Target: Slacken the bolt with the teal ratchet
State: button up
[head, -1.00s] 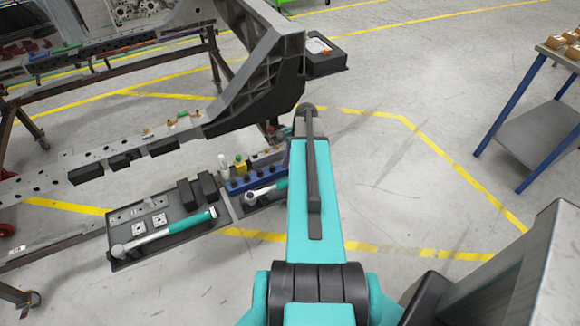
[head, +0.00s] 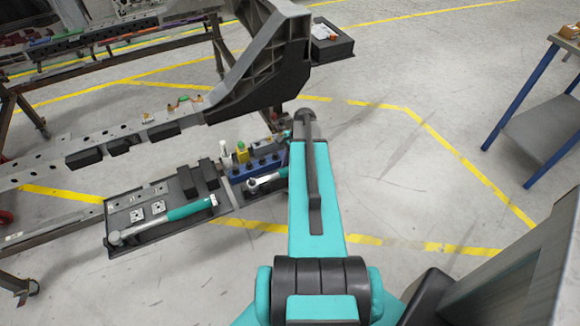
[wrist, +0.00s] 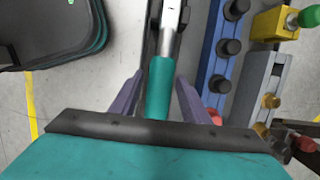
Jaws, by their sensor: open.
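A ratchet with a teal handle and a bright metal shaft (head: 267,181) lies in the small dark tray beside a blue socket rail. Its handle (wrist: 158,90) also shows in the wrist view, pointing toward my gripper. My gripper (wrist: 160,76) is open, with one finger on each side of the handle; I cannot tell whether either touches it. In the head view my arm hides the gripper and the handle's end. A longer teal-handled tool (head: 165,220) lies in the larger tray to the left. Small fittings (head: 146,117) stand on the chassis beam; which is the bolt is unclear.
The blue socket rail (wrist: 218,60) runs close along the right finger. A yellow block with a green top (wrist: 277,22) stands beyond it. The dark chassis arm (head: 260,85) rises above the trays. Open floor lies to the right, before a blue-legged table (head: 540,130).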

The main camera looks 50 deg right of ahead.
aim_at(284, 170)
jog(key=shift+w+a+f, duration=0.1)
jog(key=shift+a+f, duration=0.05)
jog(key=shift+f, duration=0.55)
grip_shut()
jog(key=shift+r, duration=0.15)
dwell(1.1)
jog(key=shift+w+a+p+v, duration=0.1)
jog(key=shift+a+p+v, duration=0.15)
jog(key=shift+p+v, duration=0.65)
jog(key=shift+w+a+p+v, duration=0.1)
jog(key=shift+a+p+v, duration=0.25)
jog(key=shift+v, duration=0.95)
jog(key=shift+w+a+p+v, duration=0.1)
jog(key=shift+a+p+v, duration=0.05)
jog(key=shift+p+v, duration=0.8)
jog(key=shift+r, duration=0.4)
